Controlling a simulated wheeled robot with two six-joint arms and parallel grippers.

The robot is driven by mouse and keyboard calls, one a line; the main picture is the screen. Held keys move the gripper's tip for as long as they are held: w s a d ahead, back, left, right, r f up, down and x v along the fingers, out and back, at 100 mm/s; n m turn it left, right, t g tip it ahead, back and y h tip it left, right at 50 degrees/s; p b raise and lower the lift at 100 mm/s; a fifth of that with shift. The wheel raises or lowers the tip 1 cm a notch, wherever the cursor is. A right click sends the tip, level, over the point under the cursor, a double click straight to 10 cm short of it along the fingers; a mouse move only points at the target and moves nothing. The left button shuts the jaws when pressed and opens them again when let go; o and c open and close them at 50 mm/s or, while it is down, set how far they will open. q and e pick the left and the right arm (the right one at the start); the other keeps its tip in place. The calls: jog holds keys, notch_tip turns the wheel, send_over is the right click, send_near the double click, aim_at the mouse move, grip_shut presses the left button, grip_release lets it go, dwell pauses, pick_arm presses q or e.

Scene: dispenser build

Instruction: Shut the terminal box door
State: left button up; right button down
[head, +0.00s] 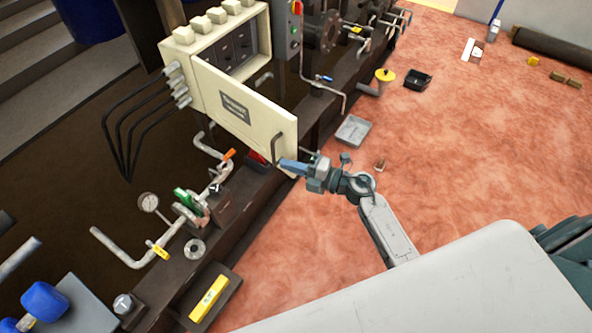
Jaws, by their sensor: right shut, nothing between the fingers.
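The cream terminal box (188,48) is mounted on the skid at top centre, with dark modules showing inside. Its door (220,105) stands open, swung out toward the right and front, with a dark label plate (234,107) on its face. A grey bar handle (276,150) is near the door's free edge. My right gripper (284,164) is shut and empty, its blue fingers at the lower free corner of the door beside the handle. I cannot tell whether they touch. My left gripper is not in view.
Black cables (122,135) hang from the box's left side. Pipes with a gauge (148,202) and green valve (187,200) lie below the door. A grey tray (353,131) and a black tray (418,80) sit on the reddish floor, which is mostly clear at right.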

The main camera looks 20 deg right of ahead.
jog(key=shift+w+d, duration=0.25)
jog(key=shift+d, duration=0.25)
jog(key=shift+w+d, duration=0.25)
jog(key=shift+d, duration=0.2)
jog(key=shift+d, duration=0.15)
